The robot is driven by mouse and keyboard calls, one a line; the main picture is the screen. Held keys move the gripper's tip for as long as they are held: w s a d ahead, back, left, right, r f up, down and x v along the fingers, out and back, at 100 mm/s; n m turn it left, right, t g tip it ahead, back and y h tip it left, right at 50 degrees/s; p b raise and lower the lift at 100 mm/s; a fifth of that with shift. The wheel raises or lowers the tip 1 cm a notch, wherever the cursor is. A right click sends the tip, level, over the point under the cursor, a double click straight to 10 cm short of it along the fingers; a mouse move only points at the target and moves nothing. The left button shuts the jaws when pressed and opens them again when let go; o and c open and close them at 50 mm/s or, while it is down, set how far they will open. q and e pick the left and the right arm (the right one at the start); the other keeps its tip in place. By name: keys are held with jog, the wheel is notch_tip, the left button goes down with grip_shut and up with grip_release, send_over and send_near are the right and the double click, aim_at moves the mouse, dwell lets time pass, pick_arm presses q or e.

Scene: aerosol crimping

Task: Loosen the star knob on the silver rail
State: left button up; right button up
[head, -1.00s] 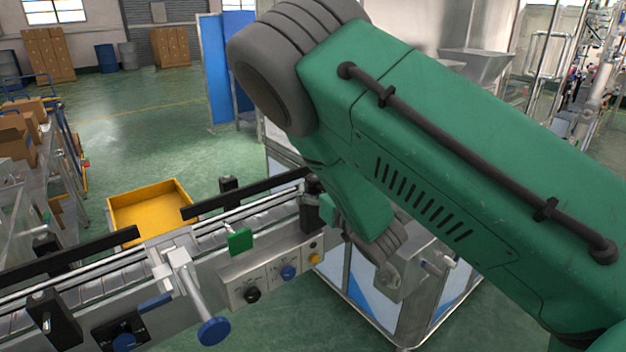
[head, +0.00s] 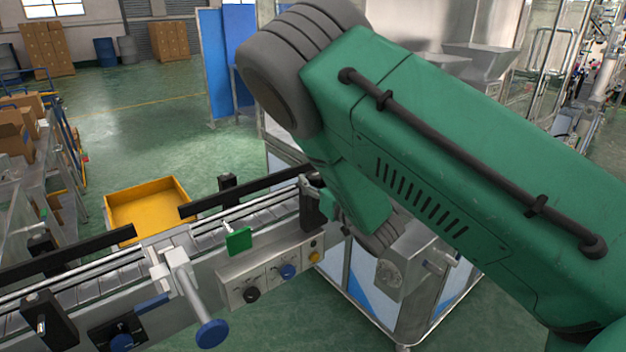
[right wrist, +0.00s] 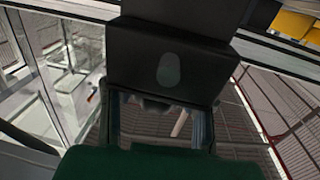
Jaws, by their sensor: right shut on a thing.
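The silver rail (head: 150,252) runs along the conveyor, from the lower left to the middle of the head view. A black bracket (head: 309,192) stands at its right end. My right gripper (head: 328,204) reaches down beside this bracket, mostly covered by my green arm. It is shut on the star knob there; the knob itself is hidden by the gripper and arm. In the right wrist view a dark block (right wrist: 165,65) with a grey oval fills the middle, above a dark green part; no knob shows clearly. My left gripper is not in view.
Below the rail is a control panel (head: 270,273) with black, blue and yellow knobs. A green tab (head: 239,240) and a blue round handle (head: 212,334) stick out near it. A yellow bin (head: 150,205) is behind the conveyor. A steel cabinet (head: 400,285) stands close at right.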

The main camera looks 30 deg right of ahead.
jog(key=shift+d+r+n+y, duration=0.2)
jog(key=shift+n+y, duration=0.2)
jog(key=shift+y, duration=0.2)
jog(key=shift+a+n+g+y+p, duration=0.15)
jog(key=shift+n+y, duration=0.55)
jog(key=shift+y, duration=0.4)
jog(key=shift+a+n+g+y+p, duration=0.15)
jog(key=shift+n+y, duration=0.55)
jog(key=shift+y, duration=0.4)
jog(key=shift+d, duration=0.15)
jog(key=o, duration=1.1)
jog(key=shift+o, duration=0.8)
jog(key=shift+s+r, duration=0.1)
jog(key=shift+s, duration=0.15)
jog(key=shift+w+f+h, duration=0.2)
jog(key=shift+f+h, duration=0.05)
jog(key=shift+h, duration=0.05)
